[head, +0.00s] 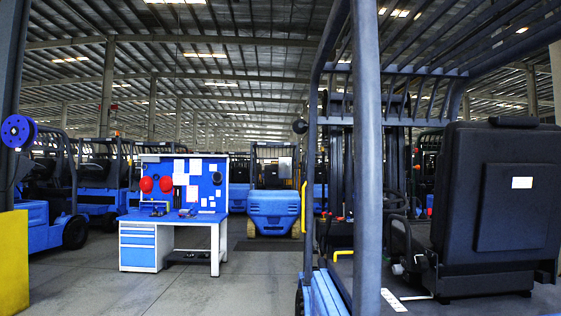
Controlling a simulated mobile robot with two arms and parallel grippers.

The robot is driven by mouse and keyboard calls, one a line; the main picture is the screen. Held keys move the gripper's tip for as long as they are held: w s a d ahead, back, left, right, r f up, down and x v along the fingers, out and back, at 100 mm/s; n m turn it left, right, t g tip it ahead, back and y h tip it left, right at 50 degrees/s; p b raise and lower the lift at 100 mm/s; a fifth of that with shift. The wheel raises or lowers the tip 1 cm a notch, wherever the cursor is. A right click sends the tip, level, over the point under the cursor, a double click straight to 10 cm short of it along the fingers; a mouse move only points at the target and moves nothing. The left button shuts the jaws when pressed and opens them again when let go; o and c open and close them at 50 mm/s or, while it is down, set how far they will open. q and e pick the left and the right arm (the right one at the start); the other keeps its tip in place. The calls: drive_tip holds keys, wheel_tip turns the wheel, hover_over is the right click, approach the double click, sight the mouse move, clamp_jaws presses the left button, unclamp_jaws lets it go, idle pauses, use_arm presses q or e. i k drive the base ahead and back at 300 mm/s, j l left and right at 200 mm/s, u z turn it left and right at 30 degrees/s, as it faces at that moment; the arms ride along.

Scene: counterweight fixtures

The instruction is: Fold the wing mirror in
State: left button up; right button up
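A small dark round wing mirror (300,126) sticks out to the left from the front post of the nearest forklift (368,150). It stands at about the height of the overhead guard's lower front edge. Its arm is too small to make out clearly. Neither of my grippers is in view.
The forklift's black seat (500,205) fills the right side. A blue and white workbench (140,245) with a pegboard stands at the left, and a blue forklift (273,208) stands behind. A yellow post (13,262) is at the left edge. The grey floor (200,290) in front is clear.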

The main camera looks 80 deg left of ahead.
sight(285, 167)
drive_tip(key=j+u, duration=0.1)
drive_tip(key=u, duration=1.75)
